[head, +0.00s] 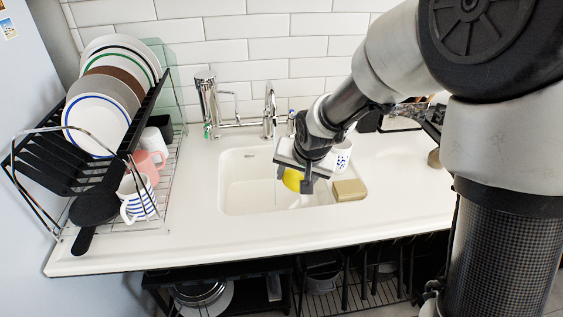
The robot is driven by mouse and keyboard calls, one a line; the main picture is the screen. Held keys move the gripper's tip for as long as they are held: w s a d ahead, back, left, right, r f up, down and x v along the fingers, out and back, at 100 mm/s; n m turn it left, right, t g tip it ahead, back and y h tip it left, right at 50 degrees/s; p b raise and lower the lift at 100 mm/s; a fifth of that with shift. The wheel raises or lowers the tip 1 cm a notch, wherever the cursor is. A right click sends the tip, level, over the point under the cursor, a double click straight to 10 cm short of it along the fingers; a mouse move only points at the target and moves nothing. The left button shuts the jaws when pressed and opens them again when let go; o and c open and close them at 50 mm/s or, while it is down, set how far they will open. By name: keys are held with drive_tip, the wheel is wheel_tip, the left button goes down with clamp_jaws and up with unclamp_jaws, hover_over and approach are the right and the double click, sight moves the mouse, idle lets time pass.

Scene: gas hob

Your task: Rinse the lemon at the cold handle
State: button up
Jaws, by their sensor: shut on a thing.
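My gripper (295,182) is shut on the yellow lemon (292,179) and holds it over the right part of the white sink basin (240,190). Part of the lemon is hidden by the gripper's fingers. The chrome faucet (269,110) stands at the back of the sink, behind and to the left of my gripper. A handle with a blue mark (291,118) is at the right of the faucet, and a handle with a green mark (208,131) is at the left.
A dish rack (175,160) with plates (95,125), mugs (137,197) and a black utensil (93,208) fills the left. A tan block (349,190) lies right of the basin, with a white patterned mug (342,156) behind it. The front right counter (400,205) is clear.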

sight(297, 183)
idle(0.4)
drive_tip(key=shift+s+d+r+p, duration=0.25)
drive_tip(key=shift+s+r+p, duration=0.25)
drive_tip(key=shift+s+r, duration=0.1)
drive_tip(key=shift+s+d+r+p, duration=0.2)
drive_tip(key=shift+s+r+p, duration=0.3)
drive_tip(key=shift+s+r, duration=0.15)
drive_tip(key=shift+s+d+r+p, duration=0.25)
drive_tip(key=shift+s+r+p, duration=0.25)
drive_tip(key=shift+s+r, duration=0.1)
drive_tip(key=shift+s+d+r, duration=0.15)
drive_tip(key=shift+s+r, duration=0.05)
drive_tip(key=shift+s, duration=0.35)
